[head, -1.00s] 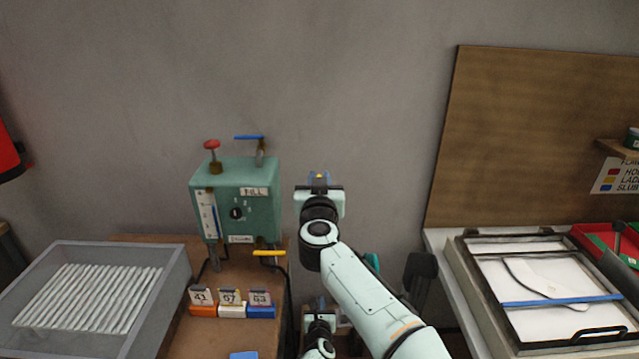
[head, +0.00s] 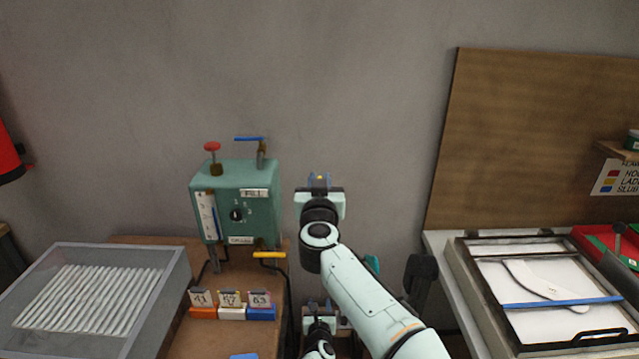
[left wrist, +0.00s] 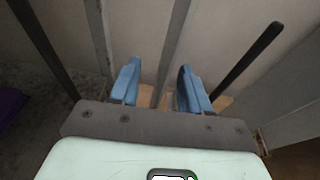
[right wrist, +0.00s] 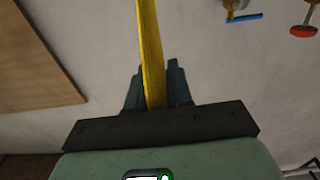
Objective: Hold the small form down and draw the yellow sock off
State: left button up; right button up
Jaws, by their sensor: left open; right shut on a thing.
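The yellow sock (right wrist: 152,50) shows in the right wrist view as a narrow strip. It runs from between my right fingers up out of the picture. My right gripper (right wrist: 156,72) is shut on it; in the head view this gripper (head: 319,179) is raised in front of the grey wall, with only a speck of yellow showing. My left gripper (left wrist: 158,67) is open, with grey bars beyond its blue fingers and nothing clearly between them. I cannot make out the small form in any view.
A green steam box (head: 236,200) with levers stands left of my right gripper. Numbered blocks (head: 232,312) lie on the brown bench below it. A grey bin (head: 172,290) holds several white rods. At right, a framed tray (head: 470,290) holds a flat white foot-shaped piece (head: 540,279).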

notch_tip(320, 180, up, 5)
jog(key=p, duration=0.4)
jog(key=r+p, duration=0.4)
jog(key=r, duration=0.1)
jog(key=shift+w+r, duration=0.15)
jog(key=shift+w, duration=0.05)
jog(key=shift+w+f, duration=0.1)
jog(key=shift+f, duration=0.3)
jog(key=shift+f+b, duration=0.15)
jog(key=shift+b, duration=0.15)
jog(key=shift+s+f, duration=0.2)
jog(key=shift+f, duration=0.05)
pick_arm(q)
jog(key=v, duration=0.8)
